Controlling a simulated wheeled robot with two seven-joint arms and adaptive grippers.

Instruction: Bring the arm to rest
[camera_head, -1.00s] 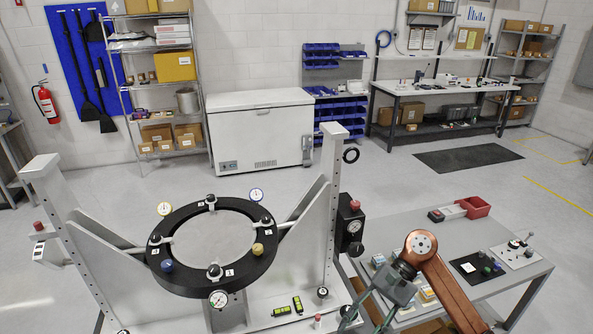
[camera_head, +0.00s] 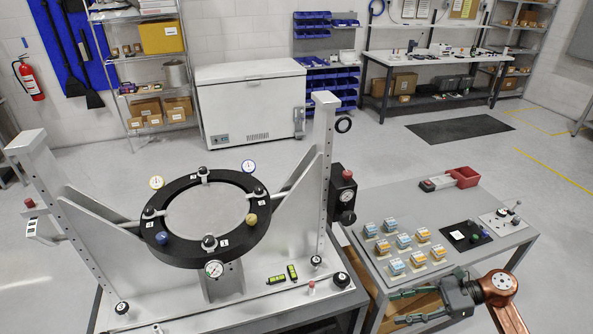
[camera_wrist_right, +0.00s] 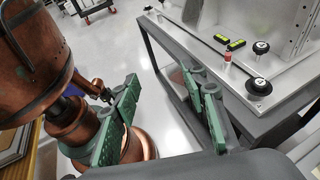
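My right arm is copper, with a dark grey gripper (camera_head: 398,307) and green fingers. In the head view it is at the lower right, in front of the side table's near edge, pointing left. Its fingers are apart with nothing between them. In the right wrist view the two green fingers (camera_wrist_right: 160,85) also stand apart, with floor and a table leg seen beyond the gap. A copper arm part of mine (camera_wrist_right: 35,60) fills the left of that view. My left gripper is in neither view.
The mirror fixture (camera_head: 262,225) with its black ring stands on a bench at left. The grey side table (camera_head: 400,198) carries several blue and orange blocks (camera_head: 404,241), a black mat (camera_head: 455,233), a switch box (camera_head: 500,222) and a red bin (camera_head: 464,177). Open floor lies behind.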

